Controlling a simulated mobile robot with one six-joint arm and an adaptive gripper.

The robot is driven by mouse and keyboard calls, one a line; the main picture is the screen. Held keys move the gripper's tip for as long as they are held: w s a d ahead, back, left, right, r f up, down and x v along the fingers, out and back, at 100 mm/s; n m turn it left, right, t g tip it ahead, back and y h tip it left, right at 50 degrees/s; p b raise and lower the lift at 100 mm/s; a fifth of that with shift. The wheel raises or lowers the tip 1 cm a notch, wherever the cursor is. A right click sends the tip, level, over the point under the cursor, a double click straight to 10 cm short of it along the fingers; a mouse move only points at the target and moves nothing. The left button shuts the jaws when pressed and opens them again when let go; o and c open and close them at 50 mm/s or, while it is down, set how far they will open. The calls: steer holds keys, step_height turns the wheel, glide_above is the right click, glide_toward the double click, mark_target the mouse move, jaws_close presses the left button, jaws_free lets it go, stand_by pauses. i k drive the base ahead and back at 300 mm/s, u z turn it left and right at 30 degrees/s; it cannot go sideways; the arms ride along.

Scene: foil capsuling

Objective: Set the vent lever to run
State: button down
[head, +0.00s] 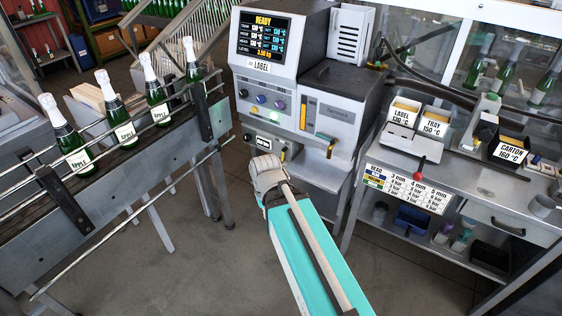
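The grey machine (300,75) stands ahead with its screen reading READY. A yellow-tipped lever (331,149) hangs from a small block on its front, at the right. A smaller yellow part (283,154) shows lower left of it, close above my arm's end. I see no label that tells which is the vent lever, and cannot read a setting. My gripper (268,168) is at the end of my teal arm, in front of the machine's lower front. Its fingers are not clearly seen, so I cannot tell if they are open or touching anything.
A conveyor (150,150) with green bottles and side rails runs at the left. Clear floor (235,235) lies between.

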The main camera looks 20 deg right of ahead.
mark_target(283, 150)
steer(key=z, duration=0.1)
steer(key=i, duration=0.95)
steer(key=u, duration=0.05)
